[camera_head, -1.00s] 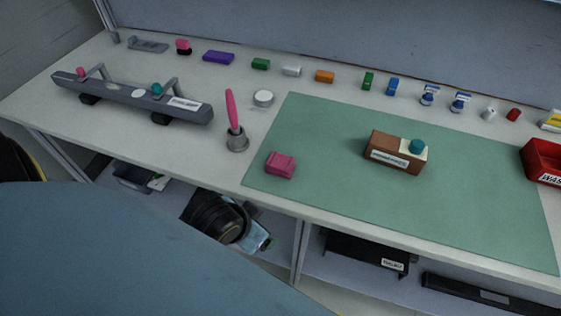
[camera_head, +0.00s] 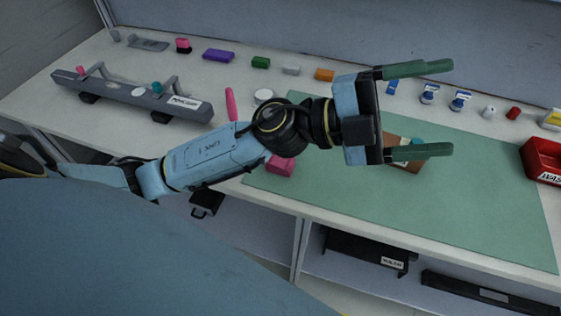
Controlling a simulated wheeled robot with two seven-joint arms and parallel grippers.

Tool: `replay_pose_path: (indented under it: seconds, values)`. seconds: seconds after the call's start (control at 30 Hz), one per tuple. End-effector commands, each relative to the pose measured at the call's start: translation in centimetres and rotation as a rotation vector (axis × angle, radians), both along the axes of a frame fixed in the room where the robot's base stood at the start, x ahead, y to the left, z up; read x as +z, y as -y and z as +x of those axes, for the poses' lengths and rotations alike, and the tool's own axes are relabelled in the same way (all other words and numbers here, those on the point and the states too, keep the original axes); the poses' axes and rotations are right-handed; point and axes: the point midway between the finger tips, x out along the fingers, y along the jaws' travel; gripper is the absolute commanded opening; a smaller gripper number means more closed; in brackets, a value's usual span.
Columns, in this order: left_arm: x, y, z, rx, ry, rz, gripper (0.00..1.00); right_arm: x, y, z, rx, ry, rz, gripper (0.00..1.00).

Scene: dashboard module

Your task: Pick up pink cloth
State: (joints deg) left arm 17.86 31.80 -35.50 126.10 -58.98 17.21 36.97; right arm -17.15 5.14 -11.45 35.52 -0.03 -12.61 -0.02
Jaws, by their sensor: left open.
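The pink cloth (camera_head: 281,167) is a small folded block on the near left corner of the green mat (camera_head: 470,205). My left arm passes just above it in the picture and hides part of its top. My left gripper (camera_head: 452,108) is open and empty, its two green fingers spread wide and pointing right. It hangs over the mat, to the right of the cloth. My right gripper is not in view.
A brown box with a teal knob (camera_head: 418,155) stands on the mat, partly behind my lower finger. A red bin (camera_head: 543,160) is at the right edge. A grey dashboard module (camera_head: 130,98) lies at the left. Small items line the back.

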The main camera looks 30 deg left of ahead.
Motion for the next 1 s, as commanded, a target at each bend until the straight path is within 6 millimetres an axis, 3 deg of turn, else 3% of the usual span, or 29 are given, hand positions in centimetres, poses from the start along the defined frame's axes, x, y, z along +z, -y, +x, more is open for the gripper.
replay_pose_path:
  seconds: [0.07,0.17,0.27,0.4,0.5,0.6,0.7,0.87,1.0]
  values:
    - [-1.9,1.4,-1.5,-0.145,0.101,0.205,0.84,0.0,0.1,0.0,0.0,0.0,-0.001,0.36]
    - [-5.9,1.3,-2.7,-0.297,0.173,0.493,0.84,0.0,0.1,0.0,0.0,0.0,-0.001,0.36]
    - [-10.3,-1.1,-2.5,-0.402,0.191,0.819,0.84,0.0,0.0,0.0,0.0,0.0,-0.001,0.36]
    - [-15.0,-7.8,-0.4,-0.453,0.125,1.281,0.84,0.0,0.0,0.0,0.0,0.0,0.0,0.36]
    - [-16.4,-13.5,1.4,-0.427,0.031,1.561,0.84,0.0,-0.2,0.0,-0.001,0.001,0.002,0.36]
    - [-16.4,-18.2,2.6,-0.382,-0.066,1.766,0.84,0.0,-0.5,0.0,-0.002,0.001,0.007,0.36]
    - [-16.0,-21.4,3.2,-0.34,-0.143,1.891,0.84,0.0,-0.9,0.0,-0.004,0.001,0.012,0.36]
    - [-16.5,-23.3,3.5,-0.315,-0.194,1.965,0.84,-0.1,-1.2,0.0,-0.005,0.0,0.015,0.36]
    - [-19.2,-23.3,3.4,-0.318,-0.198,1.967,0.84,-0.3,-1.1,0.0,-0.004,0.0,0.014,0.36]
